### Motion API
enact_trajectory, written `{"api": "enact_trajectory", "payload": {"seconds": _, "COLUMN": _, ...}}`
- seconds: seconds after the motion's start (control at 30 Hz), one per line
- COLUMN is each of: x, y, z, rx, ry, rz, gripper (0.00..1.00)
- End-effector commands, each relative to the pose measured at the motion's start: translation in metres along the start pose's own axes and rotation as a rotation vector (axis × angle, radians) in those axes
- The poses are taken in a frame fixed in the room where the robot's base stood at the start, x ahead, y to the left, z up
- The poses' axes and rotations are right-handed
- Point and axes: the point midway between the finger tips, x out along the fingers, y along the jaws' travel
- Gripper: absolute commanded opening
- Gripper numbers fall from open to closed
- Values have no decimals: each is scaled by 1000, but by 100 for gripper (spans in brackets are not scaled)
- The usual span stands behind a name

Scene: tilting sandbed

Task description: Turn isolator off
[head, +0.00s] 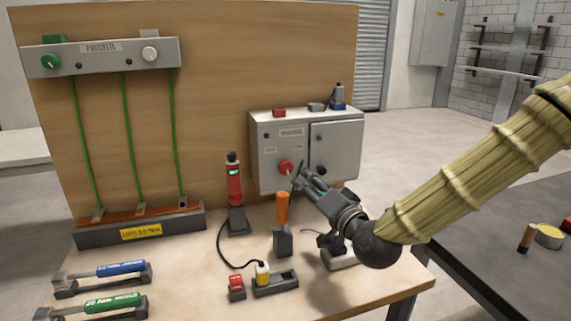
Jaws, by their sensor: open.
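A grey metal control box (340,143) is mounted low on the wooden backboard. A red round knob (285,167), likely the isolator, sits on the lower part of its left front panel. A small black knob (321,170) is on the right panel. My gripper (299,175) is open, in front of the box, with its fingertips close to the red knob's right side. I cannot tell whether they touch it. The knob's pointer and the print on the labels are too small to read.
An orange-handled tool (282,222) stands upright below the box, near my gripper. A red and black device (235,192) stands to its left. Torque tools (108,269) lie at the front left. A rail with green wires (104,58) is at upper left.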

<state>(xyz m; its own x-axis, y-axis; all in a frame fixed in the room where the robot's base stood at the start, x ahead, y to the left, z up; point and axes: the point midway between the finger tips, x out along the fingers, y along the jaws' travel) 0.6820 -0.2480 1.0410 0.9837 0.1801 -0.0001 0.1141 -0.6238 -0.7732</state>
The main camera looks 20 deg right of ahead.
Motion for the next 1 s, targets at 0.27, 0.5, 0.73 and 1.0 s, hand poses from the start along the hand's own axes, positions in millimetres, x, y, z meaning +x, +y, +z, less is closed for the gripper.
{"api": "enact_trajectory", "payload": {"seconds": 0.27, "x": 31, "y": 1, "z": 1, "rx": -1, "ry": -1, "rz": 1, "gripper": 58}}
{"api": "enact_trajectory", "payload": {"seconds": 0.5, "x": 70, "y": 1, "z": 0, "rx": -2, "ry": -1, "rz": 2, "gripper": 58}}
{"api": "enact_trajectory", "payload": {"seconds": 0.73, "x": 98, "y": 1, "z": 0, "rx": -1, "ry": -1, "rz": 2, "gripper": 58}}
{"api": "enact_trajectory", "payload": {"seconds": 1.0, "x": 108, "y": 1, "z": 1, "rx": 0, "ry": -1, "rz": 2, "gripper": 58}}
